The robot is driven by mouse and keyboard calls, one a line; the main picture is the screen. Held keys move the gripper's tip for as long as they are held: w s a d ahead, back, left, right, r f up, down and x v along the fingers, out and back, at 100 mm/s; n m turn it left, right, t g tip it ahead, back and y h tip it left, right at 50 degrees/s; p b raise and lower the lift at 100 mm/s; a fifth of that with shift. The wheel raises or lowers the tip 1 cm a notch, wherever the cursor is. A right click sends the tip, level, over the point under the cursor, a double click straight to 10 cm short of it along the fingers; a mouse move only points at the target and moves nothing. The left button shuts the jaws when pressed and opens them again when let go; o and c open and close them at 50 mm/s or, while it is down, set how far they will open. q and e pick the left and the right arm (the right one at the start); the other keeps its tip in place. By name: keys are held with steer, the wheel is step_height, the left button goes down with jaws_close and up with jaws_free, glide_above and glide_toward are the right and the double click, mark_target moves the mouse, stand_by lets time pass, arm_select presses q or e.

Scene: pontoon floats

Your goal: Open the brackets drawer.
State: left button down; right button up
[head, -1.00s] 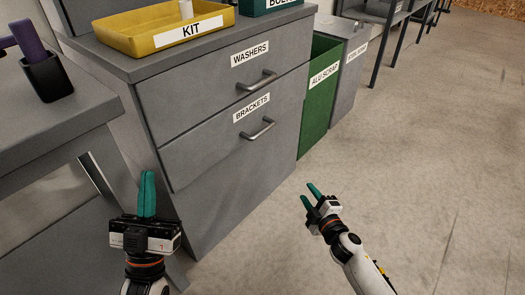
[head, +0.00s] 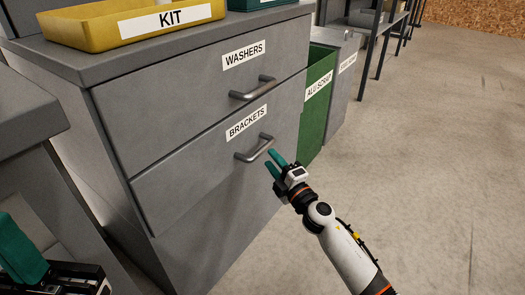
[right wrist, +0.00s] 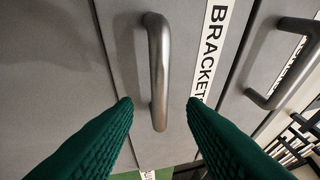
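The brackets drawer (head: 200,170) is the lower drawer of the grey cabinet, under the washers drawer, and its front looks shut. Its metal bar handle (head: 255,149) sits below the BRACKETS label. My right gripper (head: 275,166) is open just in front of and below the right end of this handle. In the right wrist view the handle (right wrist: 158,75) lies between and ahead of the two green fingers (right wrist: 158,112), apart from both. My left gripper (head: 22,250) is at the lower left edge, partly cut off; its opening cannot be judged.
The washers drawer handle (head: 254,88) is close above; it also shows at the right wrist view's right (right wrist: 285,65). A yellow KIT tray (head: 100,25) stands on the cabinet. A green ALU SCRAP bin (head: 316,100) stands right of it. The floor at right is clear.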

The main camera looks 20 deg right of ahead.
mark_target(263, 147)
steer(key=x, duration=0.5)
steer(key=shift+w+b, duration=0.4)
jaws_close()
